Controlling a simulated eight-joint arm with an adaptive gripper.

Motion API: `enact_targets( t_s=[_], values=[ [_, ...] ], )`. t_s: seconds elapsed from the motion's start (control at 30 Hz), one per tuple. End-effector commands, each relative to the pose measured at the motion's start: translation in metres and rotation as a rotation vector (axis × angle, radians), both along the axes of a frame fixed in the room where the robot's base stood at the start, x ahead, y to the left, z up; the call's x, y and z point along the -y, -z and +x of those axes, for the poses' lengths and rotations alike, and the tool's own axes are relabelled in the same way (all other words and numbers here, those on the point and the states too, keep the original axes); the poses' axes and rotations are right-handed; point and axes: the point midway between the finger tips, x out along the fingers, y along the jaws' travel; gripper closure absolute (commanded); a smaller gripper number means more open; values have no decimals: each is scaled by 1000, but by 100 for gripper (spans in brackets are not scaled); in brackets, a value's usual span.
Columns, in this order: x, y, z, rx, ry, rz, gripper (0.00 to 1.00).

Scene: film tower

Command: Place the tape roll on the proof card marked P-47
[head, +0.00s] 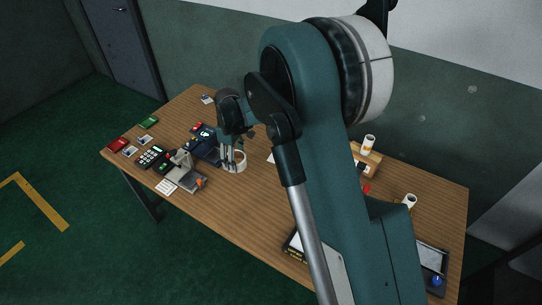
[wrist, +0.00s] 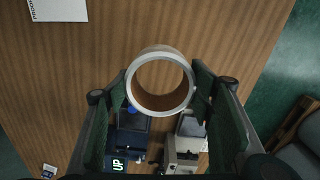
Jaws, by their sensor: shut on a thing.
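The tape roll (wrist: 160,82) is a pale ring with a tan-brown inside. It sits between the two fingers of my gripper (wrist: 160,88), which press on its opposite sides. In the head view the tape roll (head: 240,163) shows at my gripper's tips (head: 233,160), above or at the wooden table; I cannot tell if it touches. A white card (wrist: 58,10) starting "PROO" lies at the top left of the wrist view, cut off, its number out of sight. In the head view a white card edge (head: 270,157) shows beside my arm, mostly hidden by it.
A grey device (head: 186,177), a keypad device (head: 153,156) and a dark blue device (head: 206,147) stand left of the roll. Red (head: 118,144) and green (head: 148,122) boxes lie at the left end. A wooden tray (head: 373,169) stands right of my arm. Bare wood surrounds the "PROO" card.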

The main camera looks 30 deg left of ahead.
Motion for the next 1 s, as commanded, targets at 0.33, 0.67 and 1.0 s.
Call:
enact_targets(
  t_s=[0.33,0.67,1.0],
  values=[
    [43,0,76,0,47,0,60],
    [107,-2,164,0,101,0,60],
    [156,-6,219,0,136,0,60]
  ],
)
